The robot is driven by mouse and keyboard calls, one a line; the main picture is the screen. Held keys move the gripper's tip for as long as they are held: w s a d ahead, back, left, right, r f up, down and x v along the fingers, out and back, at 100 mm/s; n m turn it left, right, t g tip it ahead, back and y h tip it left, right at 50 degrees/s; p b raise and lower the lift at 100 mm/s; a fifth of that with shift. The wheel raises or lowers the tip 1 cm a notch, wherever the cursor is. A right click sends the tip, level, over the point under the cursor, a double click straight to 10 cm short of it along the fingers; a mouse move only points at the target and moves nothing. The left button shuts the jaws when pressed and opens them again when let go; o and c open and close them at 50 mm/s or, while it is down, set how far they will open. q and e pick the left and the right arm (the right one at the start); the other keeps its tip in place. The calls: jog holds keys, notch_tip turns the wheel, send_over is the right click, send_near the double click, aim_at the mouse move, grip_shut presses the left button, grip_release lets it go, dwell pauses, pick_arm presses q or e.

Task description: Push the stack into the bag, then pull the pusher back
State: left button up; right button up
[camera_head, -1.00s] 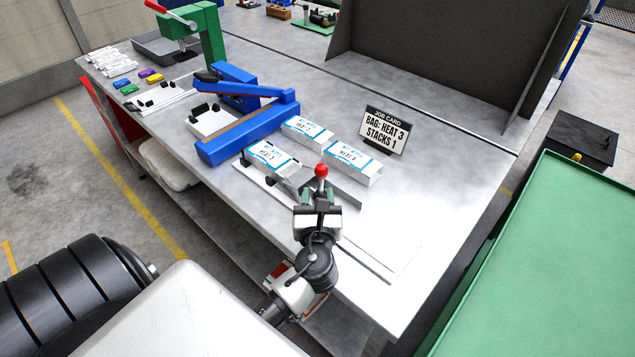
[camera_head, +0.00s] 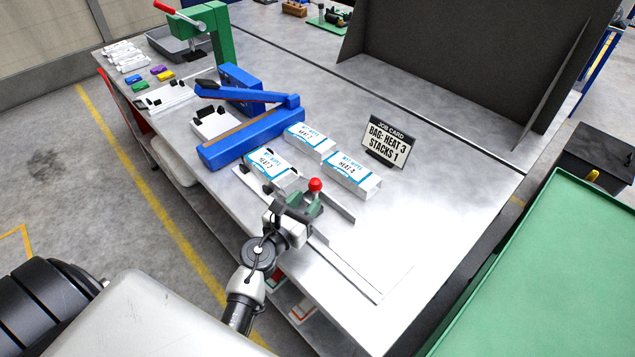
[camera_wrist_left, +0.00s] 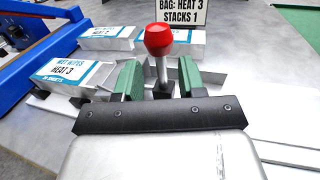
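The pusher's red ball knob (camera_head: 315,185) stands upright on a thin post, and it also shows in the left wrist view (camera_wrist_left: 158,40). My left gripper (camera_head: 302,200) is around this post. In the left wrist view its green fingers (camera_wrist_left: 160,80) stand on both sides of the post below the knob, with gaps visible, so it looks open. A white and blue printed pack marked HEAT 3 (camera_head: 268,165), apparently the bag, sits at the far end of the guide rails (camera_head: 345,268). Black clips show at it. The gripper hides the pusher's lower part; I cannot make out a separate stack.
Two more printed packs, (camera_head: 312,140) and (camera_head: 352,172), lie behind the rails. A blue sealer (camera_head: 240,145) stands left of them. The job card (camera_head: 385,140) reads BAG: HEAT 3, STACKS 1. The bench to the right is bare.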

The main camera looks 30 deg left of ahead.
aim_at(314, 193)
pick_arm(q)
jog(key=w, duration=0.6)
jog(key=shift+w+d, duration=0.15)
jog(key=shift+d, duration=0.1)
jog(key=shift+c, duration=0.3)
grip_shut()
